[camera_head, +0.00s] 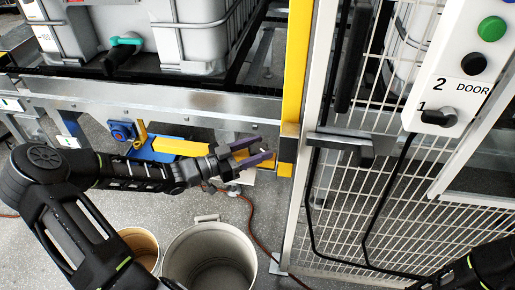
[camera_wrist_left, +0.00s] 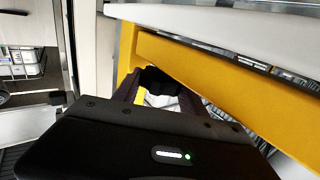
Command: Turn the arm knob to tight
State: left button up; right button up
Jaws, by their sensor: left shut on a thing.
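A yellow arm (camera_head: 181,146) runs from a blue bracket (camera_head: 150,152) under the grey rail, towards the yellow post. My left gripper (camera_head: 262,149) is at the right end of this arm, with its two purple fingers on either side of a small part. In the left wrist view a black knob-like part (camera_wrist_left: 160,79) shows between the fingers, and the gripper is shut on it. I take it for the arm knob. The fingers hide most of it, and no tight mark can be read. My right gripper is out of view; only part of that arm shows at the lower right.
A yellow post (camera_head: 296,75) and a mesh door (camera_head: 375,215) with a dark handle (camera_head: 345,145) stand just right of the left gripper. A door panel (camera_head: 455,75) is at the upper right. A large pale bin (camera_head: 211,258) stands on the floor below. A grey rail (camera_head: 190,99) runs above.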

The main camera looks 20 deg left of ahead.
aim_at(250, 151)
pick_arm(q)
jog(key=o, duration=1.4)
jog(key=shift+c, duration=0.2)
jog(key=shift+a, duration=0.1)
jog(key=shift+v, duration=3.85)
